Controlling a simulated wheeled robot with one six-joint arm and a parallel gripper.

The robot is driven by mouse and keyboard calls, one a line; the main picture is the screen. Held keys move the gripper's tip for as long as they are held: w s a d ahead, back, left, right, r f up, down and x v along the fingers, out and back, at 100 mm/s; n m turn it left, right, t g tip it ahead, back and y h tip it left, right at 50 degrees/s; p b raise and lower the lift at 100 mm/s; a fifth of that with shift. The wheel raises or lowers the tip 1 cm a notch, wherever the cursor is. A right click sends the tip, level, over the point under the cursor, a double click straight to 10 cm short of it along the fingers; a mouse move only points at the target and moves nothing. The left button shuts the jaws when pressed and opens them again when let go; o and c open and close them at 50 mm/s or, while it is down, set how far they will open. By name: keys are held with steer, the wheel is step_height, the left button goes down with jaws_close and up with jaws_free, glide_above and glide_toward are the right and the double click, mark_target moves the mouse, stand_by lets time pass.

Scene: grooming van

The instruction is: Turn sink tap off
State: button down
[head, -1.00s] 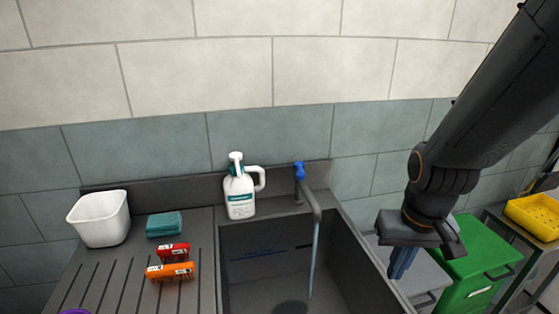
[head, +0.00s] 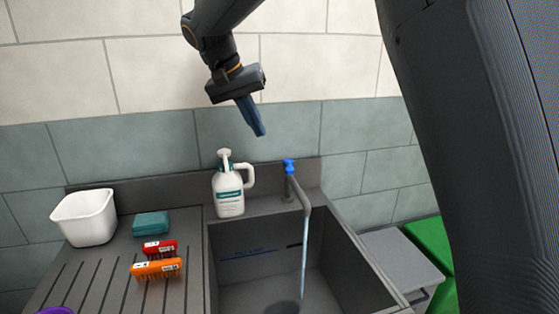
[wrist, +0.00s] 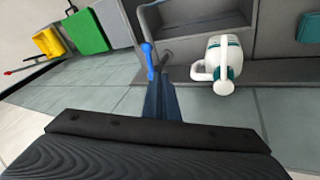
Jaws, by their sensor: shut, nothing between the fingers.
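The sink tap (head: 302,195) has a grey spout and a blue handle (head: 289,166) on top. A thin stream of water (head: 304,258) runs from the spout into the dark grey sink (head: 345,262). My gripper (head: 260,132) is shut and empty, its blue fingers pointing down in front of the wall, above and left of the blue handle and apart from it in the head view. In the wrist view the blue handle (wrist: 149,62) shows just beyond the fingertips of my gripper (wrist: 158,78); the fingers partly cover the tap's base.
A white pump bottle (head: 228,190) stands left of the tap, close by. On the drainboard (head: 100,275) are a white tub (head: 84,218), a teal sponge (head: 151,224), a red brush (head: 160,248) and an orange brush (head: 156,268). A green bin (head: 430,240) stands at right.

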steer(key=p, duration=0.4)
glide_toward(289, 166)
step_height(289, 166, down, 5)
steer(key=w, duration=0.2)
steer(key=shift+w+d+f, duration=0.1)
steer(key=shift+d+f, duration=0.25)
steer(key=shift+d, duration=0.25)
